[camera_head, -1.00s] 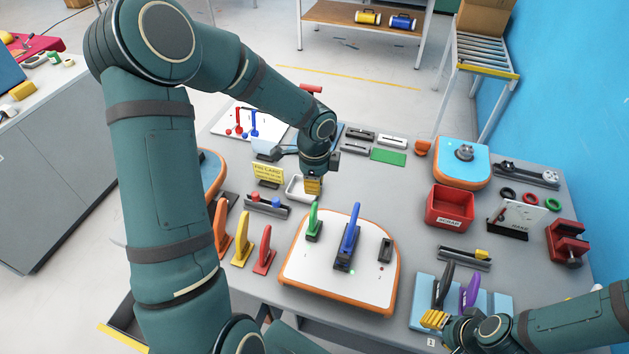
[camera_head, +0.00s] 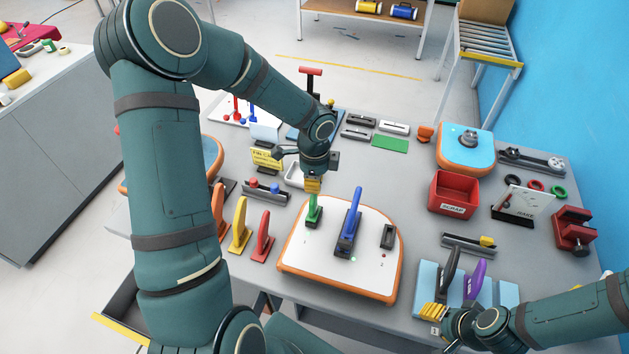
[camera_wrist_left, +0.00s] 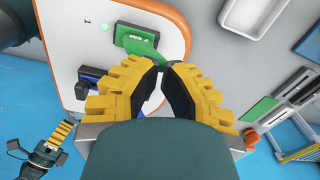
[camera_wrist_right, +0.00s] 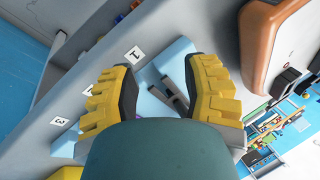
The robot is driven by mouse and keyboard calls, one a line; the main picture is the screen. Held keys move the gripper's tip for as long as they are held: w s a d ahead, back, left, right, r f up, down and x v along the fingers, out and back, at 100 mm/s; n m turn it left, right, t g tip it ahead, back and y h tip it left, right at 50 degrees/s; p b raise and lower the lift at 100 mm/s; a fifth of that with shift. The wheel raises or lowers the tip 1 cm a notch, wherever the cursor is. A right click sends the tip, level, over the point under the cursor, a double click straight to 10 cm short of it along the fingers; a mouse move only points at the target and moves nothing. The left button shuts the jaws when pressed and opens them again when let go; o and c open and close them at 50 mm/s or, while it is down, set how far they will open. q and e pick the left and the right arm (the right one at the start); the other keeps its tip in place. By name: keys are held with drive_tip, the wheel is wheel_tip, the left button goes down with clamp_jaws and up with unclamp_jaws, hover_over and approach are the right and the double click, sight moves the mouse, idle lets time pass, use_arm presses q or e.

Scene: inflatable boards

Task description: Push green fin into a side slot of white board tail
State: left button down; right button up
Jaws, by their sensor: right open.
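The white board tail (camera_head: 330,274) with an orange rim lies on the table's front. The green fin (camera_head: 313,213) stands upright at its left side position; in the left wrist view the fin's base (camera_wrist_left: 130,38) sits by the mark 1, near a small green light. The blue fin (camera_head: 350,225) stands in the middle. An empty dark side slot (camera_head: 388,236) is at the right, beside a red dot. My left gripper (camera_head: 313,186) is over the green fin, its fingertips closed in around the fin's upper end. My right gripper (camera_head: 432,312) is open and empty at the front right.
Orange, yellow and red fins (camera_head: 239,226) stand left of the board. A light-blue stand (camera_head: 428,272) with black and purple fins is near my right gripper. A red scrap bin (camera_head: 453,192) and a white tray (camera_head: 294,176) are behind.

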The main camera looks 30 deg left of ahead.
use_arm(q)
drive_tip(key=shift+f+b, duration=0.35)
drive_tip(key=shift+f, duration=0.15)
use_arm(e)
drive_tip(key=shift+f, duration=0.4)
use_arm(q)
drive_tip(key=shift+r+p, duration=1.3)
drive_tip(key=shift+r, duration=0.3)
use_arm(e)
drive_tip(key=shift+r, duration=1.3)
use_arm(q)
drive_tip(key=shift+r, duration=0.5)
wheel_tip(320, 180, up, 11)
drive_tip(key=shift+f, duration=0.15)
